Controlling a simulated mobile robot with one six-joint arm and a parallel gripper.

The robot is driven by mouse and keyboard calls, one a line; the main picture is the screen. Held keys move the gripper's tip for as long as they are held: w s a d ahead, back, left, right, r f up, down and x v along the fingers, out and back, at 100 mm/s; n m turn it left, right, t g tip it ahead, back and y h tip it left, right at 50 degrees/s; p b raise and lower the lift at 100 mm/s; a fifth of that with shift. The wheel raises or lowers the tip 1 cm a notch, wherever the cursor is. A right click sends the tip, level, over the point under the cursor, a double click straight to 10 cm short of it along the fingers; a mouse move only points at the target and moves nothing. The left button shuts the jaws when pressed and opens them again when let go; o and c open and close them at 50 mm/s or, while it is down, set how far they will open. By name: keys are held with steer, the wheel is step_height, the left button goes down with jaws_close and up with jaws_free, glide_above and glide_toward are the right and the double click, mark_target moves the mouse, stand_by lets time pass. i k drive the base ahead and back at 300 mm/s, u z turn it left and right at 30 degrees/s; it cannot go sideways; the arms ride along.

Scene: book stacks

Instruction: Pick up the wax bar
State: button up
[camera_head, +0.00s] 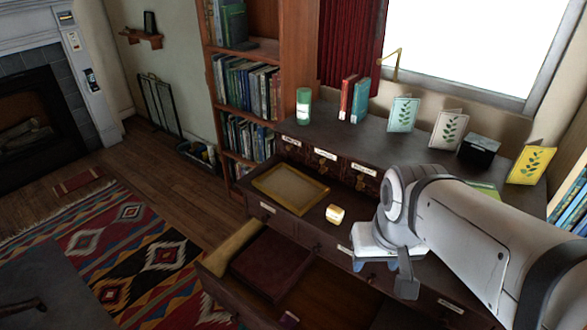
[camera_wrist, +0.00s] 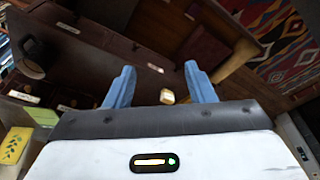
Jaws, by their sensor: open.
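A small cream-yellow block, which looks like the wax bar (camera_head: 335,214), lies on the dark wooden desk ledge, right of a shallow yellow-framed tray. My gripper (camera_head: 383,272) is to the right of it and nearer the camera in the head view, apart from it. In the wrist view my gripper (camera_wrist: 159,72) is open, with its two blue fingers spread and nothing gripped. The wax bar (camera_wrist: 167,97) shows there between the fingers' lines, nearer the right finger, its lower part close to the gripper body's edge.
The yellow-framed tray (camera_head: 290,188) lies beside the bar. An open drawer (camera_head: 225,248) below holds a dark red book (camera_head: 271,262). A green jar (camera_head: 303,106), upright books (camera_head: 354,99), cards (camera_head: 402,113) and a black box (camera_head: 478,151) stand on the upper desk level.

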mark_target(335, 215)
steer(key=k, duration=1.25)
steer(key=u, duration=0.5)
steer(key=i, duration=1.95)
steer(key=z, duration=0.6)
